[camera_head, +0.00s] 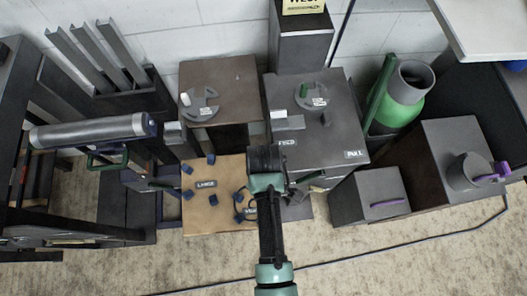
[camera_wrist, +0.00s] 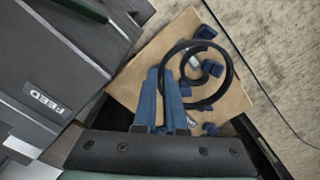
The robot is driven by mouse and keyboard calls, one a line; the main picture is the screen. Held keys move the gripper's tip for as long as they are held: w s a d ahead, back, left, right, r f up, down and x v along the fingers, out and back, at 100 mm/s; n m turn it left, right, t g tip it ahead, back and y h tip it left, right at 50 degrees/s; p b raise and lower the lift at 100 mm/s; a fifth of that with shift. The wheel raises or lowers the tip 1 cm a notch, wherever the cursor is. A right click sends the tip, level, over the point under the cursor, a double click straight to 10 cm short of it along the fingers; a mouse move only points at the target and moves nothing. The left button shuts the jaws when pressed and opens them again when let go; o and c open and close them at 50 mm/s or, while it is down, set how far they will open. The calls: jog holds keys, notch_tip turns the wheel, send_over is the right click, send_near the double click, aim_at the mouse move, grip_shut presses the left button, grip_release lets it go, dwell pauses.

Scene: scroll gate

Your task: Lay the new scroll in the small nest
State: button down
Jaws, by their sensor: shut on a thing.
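The scroll is a black spiral bar (camera_wrist: 230,75), also partly visible in the head view beside my wrist. My gripper (camera_wrist: 165,85) has blue fingers, close together and shut on the scroll at its left side. The scroll is over a tan board (camera_wrist: 133,85) with blue pegs (camera_wrist: 206,32); I cannot tell whether it touches the board or pegs. In the head view the tan board (camera_head: 215,222) has a "LARGE" label (camera_head: 206,199) among several blue pegs at left. Another label at right is partly hidden by my arm, as are the fingers and the small nest there.
A dark block marked "FEED" (camera_head: 315,125) stands behind the board, with a brown-topped block (camera_head: 220,85) to its left. A grey cylinder (camera_head: 85,131) lies at left. Dark boxes (camera_head: 370,194) with purple handles stand at right. A cable crosses the open floor in front.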

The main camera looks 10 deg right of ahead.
notch_tip(320, 180, down, 3)
jog(key=b, duration=0.3)
jog(key=shift+f, duration=0.15)
jog(key=shift+w+f+b, duration=0.1)
jog(key=shift+f+b, duration=0.6)
jog(key=shift+f, duration=0.45)
jog(key=shift+f, duration=0.25)
dwell(0.3)
jog(key=c, duration=0.9)
grip_release()
notch_tip(320, 180, up, 13)
jog(key=shift+p, duration=0.65)
